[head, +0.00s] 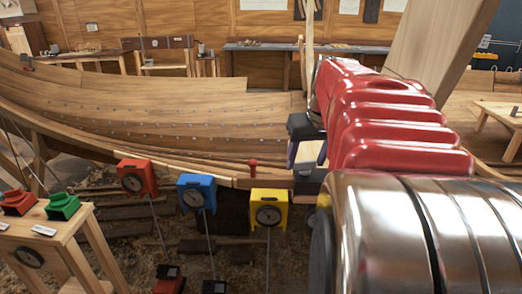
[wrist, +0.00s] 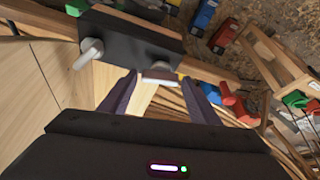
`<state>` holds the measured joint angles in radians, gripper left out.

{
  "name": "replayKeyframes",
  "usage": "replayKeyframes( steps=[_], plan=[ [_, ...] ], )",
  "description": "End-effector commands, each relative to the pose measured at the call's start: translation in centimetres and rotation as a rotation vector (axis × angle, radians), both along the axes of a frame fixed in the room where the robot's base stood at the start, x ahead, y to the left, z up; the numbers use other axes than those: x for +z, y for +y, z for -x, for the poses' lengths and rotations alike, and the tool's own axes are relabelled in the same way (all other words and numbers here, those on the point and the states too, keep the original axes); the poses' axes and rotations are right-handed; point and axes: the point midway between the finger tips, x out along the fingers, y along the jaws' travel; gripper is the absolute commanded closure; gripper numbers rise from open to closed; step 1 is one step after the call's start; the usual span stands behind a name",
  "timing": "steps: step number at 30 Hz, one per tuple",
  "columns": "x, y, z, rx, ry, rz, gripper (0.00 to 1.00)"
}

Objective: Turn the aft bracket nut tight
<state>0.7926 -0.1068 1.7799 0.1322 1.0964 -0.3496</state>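A dark bracket plate (wrist: 125,36) lies across the top of the wrist view and bears two pale metal nut-like pieces. One piece (wrist: 160,73) is just ahead of and between my fingertips. The other (wrist: 90,52) is to the left, outside my fingers. I cannot tell from the pictures which is the aft nut. My gripper (wrist: 159,80) is open, with a finger to each side and gaps beside the near piece. In the head view my gripper (head: 308,155) is at the hull's edge, partly hidden by my red arm; the nuts cannot be made out there.
Red (head: 136,179), blue (head: 196,194) and yellow (head: 269,209) boxes with dials stand below the hull planking (head: 170,110). A wooden stand (head: 60,238) at left carries red and green items. A red clamp-like piece (head: 253,168) is left of my gripper.

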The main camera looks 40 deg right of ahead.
Motion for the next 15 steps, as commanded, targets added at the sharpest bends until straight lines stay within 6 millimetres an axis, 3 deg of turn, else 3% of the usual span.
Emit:
replayKeyframes(
  steps=[12,15],
  plan=[
    [0.03,0.00,0.01,0.000,0.000,0.000,0.74],
    [0.04,0.00,0.02,-0.001,0.000,0.000,0.76]
  ],
)
